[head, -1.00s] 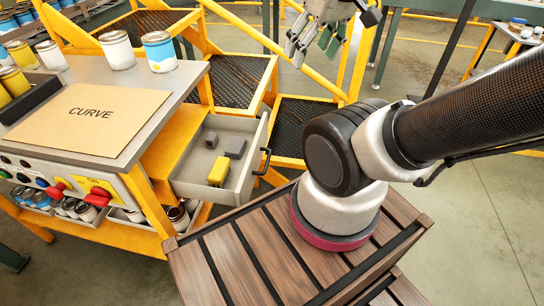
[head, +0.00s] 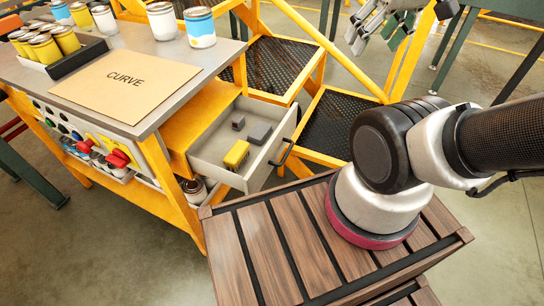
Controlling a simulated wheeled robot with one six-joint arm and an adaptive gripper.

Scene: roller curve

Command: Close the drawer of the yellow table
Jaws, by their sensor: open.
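The yellow table (head: 185,215) stands at the left, with a grey top. Its drawer (head: 205,150) is pulled out on the right side, and a dark handle (head: 287,150) is on its front panel. Inside lie a yellow block (head: 236,154) and two small grey blocks, one of them here (head: 260,134). My gripper (head: 385,28) is at the top of the head view, beyond the drawer and to its right, open and apart from the handle. Part of it is cut off by the frame edge.
A board marked CURVE (head: 125,86) and several cans (head: 200,27) are on the table top. Red switches (head: 118,158) are on its side panel. Yellow stairs with black treads (head: 340,125) stand behind the drawer. My wooden-slatted base is close to the drawer front.

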